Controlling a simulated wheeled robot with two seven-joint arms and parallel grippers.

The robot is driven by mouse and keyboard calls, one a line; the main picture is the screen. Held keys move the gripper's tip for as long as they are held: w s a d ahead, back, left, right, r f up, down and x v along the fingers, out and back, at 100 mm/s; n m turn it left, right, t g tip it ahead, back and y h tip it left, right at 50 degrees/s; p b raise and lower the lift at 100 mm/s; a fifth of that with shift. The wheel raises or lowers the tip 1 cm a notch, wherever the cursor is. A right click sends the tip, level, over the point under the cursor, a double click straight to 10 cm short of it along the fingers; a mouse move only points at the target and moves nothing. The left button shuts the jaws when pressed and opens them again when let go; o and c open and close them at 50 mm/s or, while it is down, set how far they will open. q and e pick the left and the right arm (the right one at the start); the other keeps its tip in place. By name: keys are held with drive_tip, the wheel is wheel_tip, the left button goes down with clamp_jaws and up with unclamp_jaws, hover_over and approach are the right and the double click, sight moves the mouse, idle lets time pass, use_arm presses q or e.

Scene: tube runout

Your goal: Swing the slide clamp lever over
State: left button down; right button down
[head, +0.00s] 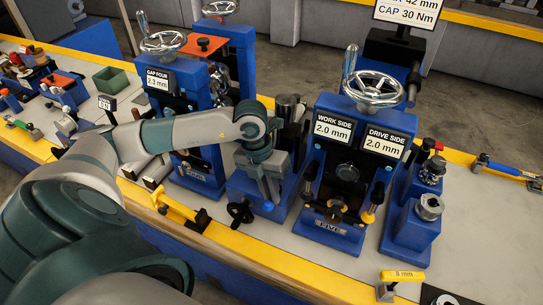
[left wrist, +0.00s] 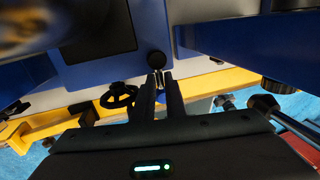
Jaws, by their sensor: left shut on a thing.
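My left gripper (head: 268,201) reaches down in front of the low blue unit between the two handwheel stands. In the left wrist view its two dark fingers (left wrist: 161,84) are closed together around a thin metal stem. A black ball knob (left wrist: 156,60) shows just beyond the fingertips; I take this to be the slide clamp lever. In the head view my wrist and gripper hide most of the lever. My right gripper is not in view.
A black handwheel (head: 240,212) sits just left of my left gripper, and it also shows in the left wrist view (left wrist: 118,96). A yellow-handled tool (head: 178,207) lies along the front edge.

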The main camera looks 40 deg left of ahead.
use_arm(q)
drive_tip(key=c, duration=1.8)
unclamp_jaws()
drive_tip(key=shift+s+d+f, duration=0.1)
drive_tip(key=shift+s+f, duration=0.05)
drive_tip(key=shift+s, duration=0.1)
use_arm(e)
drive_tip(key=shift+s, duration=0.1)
